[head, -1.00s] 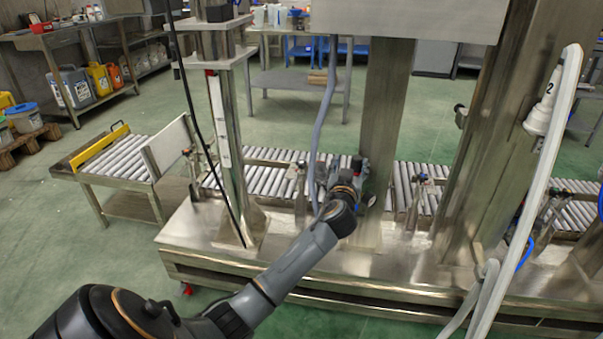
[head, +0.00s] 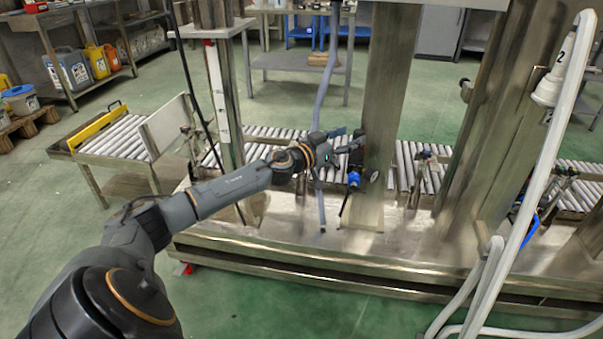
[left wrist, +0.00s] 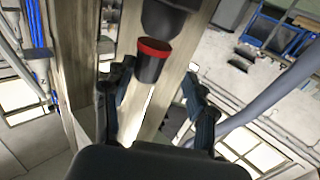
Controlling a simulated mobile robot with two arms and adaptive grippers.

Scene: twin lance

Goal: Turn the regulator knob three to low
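My left gripper (head: 350,140) reaches in from the left, in front of the steel post (head: 390,95). In the left wrist view its two dark fingers (left wrist: 158,82) are spread apart. A black knob with a red band (left wrist: 152,62) shows between and slightly beyond them, below a dark grey body (left wrist: 163,18); I cannot see the fingers touching it. In the head view a small dark regulator with a blue lower part (head: 354,178) and a round gauge (head: 372,175) sits by the post, partly hidden by the gripper. Any number or low mark is unreadable. My right gripper is out of view.
A roller conveyor (head: 405,165) runs behind the steel base (head: 285,225). A grey hose (head: 327,75) hangs close to the left gripper. A white pipe (head: 545,160) rises at the right. Green floor (head: 230,300) in front is clear.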

